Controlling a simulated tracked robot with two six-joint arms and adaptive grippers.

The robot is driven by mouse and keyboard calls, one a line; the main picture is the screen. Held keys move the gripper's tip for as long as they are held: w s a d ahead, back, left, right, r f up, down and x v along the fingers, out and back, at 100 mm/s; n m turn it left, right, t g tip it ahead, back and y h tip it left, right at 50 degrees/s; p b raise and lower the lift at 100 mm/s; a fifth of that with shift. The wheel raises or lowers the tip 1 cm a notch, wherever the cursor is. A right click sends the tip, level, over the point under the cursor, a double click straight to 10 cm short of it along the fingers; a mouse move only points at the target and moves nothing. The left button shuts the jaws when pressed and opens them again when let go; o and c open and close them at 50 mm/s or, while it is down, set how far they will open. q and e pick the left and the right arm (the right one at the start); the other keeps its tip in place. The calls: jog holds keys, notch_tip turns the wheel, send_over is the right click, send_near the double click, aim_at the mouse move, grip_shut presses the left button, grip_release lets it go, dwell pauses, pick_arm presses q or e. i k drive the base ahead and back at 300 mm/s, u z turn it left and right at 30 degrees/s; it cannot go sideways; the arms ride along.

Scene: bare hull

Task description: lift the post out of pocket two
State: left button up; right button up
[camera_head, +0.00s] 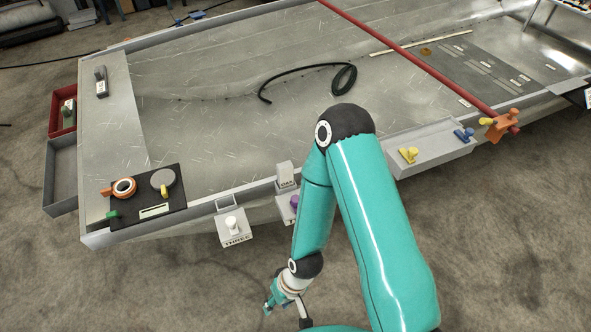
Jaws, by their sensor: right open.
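A small grey pocket on the hull's front edge carries a purple post (294,202). Its label starts with T, and my arm hides the rest of it. To its left, a pocket labelled THREE (237,241) holds a white post (232,224). A grey block (286,174) stands just behind the purple post; its marking is too small to read. My right gripper (284,306) is open and empty, low in front of the hull and below the pockets, well apart from the purple post. My left gripper is out of view.
A black mat (174,202) with an orange ring (124,187) lies at the left corner. A grey tray (438,151) with yellow and blue pieces hangs on the front edge at right. A red bar (400,50) crosses the hull; a black hose (300,72) lies inside.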

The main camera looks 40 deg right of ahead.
aim_at(284, 171)
jog(key=z, duration=0.3)
jog(key=i, duration=1)
jog(key=z, duration=0.1)
